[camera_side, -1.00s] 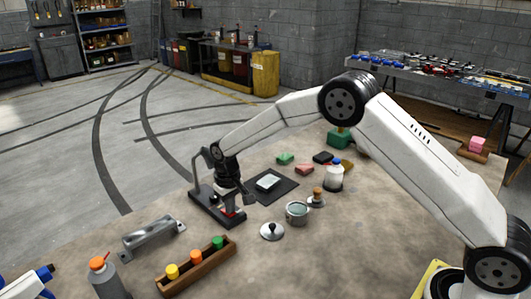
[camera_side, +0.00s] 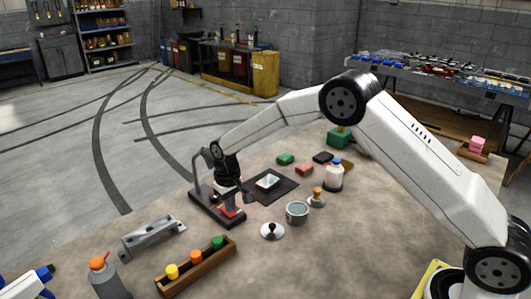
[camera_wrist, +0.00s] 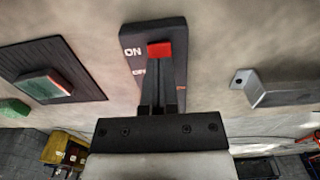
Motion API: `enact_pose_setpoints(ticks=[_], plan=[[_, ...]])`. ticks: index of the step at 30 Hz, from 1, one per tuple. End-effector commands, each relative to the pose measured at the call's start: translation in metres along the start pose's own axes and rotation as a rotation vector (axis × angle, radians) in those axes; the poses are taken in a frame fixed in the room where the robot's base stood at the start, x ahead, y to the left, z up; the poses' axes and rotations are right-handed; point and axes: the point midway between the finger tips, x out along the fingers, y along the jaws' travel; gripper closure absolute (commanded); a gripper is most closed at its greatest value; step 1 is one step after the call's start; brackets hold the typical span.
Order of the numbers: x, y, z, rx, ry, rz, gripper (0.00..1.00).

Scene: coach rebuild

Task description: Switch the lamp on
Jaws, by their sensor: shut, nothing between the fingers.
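The lamp's dark base (camera_side: 205,208) stands on the table at left centre in the side view, with a bent grey post (camera_side: 194,170). In the wrist view the base (camera_wrist: 172,33) carries white "ON" and "OFF" labels and a red switch part (camera_wrist: 160,48), which lies close to "ON". The red part also shows in the side view (camera_side: 229,212). My gripper (camera_wrist: 161,66) is shut and empty, pointing down over the base, its tips right at the red part. I cannot tell whether they touch. The lamp's head is partly hidden behind my wrist, and its light cannot be judged.
A black mat (camera_side: 286,188) with a pale teal item (camera_side: 267,181) lies right of the base. A metal pot (camera_side: 297,212), its lid (camera_side: 272,231), a grey bracket (camera_side: 152,238) and a wooden tray (camera_side: 200,268) stand nearer the camera. Bare table lies between them.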

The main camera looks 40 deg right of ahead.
Motion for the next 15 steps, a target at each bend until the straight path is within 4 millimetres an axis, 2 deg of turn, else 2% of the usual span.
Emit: enact_pose_setpoints(ticks=[15], plan=[[-0.030,0.000,0.000,0.000,0.002,0.000,1.00]])
